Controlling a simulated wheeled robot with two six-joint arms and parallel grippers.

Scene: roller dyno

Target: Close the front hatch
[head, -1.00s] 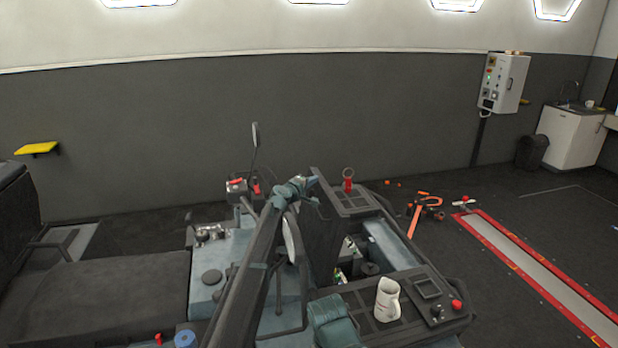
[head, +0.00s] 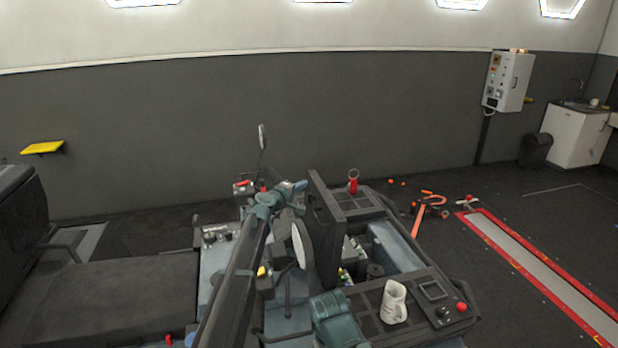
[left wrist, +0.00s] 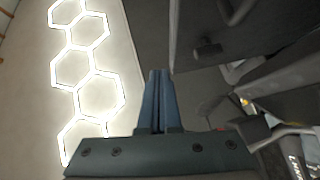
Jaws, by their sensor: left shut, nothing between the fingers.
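The front hatch (head: 325,235) is a dark panel standing up, open, at the left side of the bay in the vehicle's front console in the head view. My left gripper (head: 301,186) is shut and empty, just left of the hatch's upper edge; I cannot tell whether it touches. In the left wrist view the shut blue-grey fingers (left wrist: 158,100) point up beside a large dark surface (left wrist: 205,35), which looks like the hatch. The open bay (head: 357,265) shows to the right of the hatch, with small parts inside. My right gripper is not in view.
A red ring-topped pin (head: 352,182) stands behind the bay. A round mirror (head: 301,243) and a steering bar are close to my left arm. Orange tools (head: 420,215) lie on the floor.

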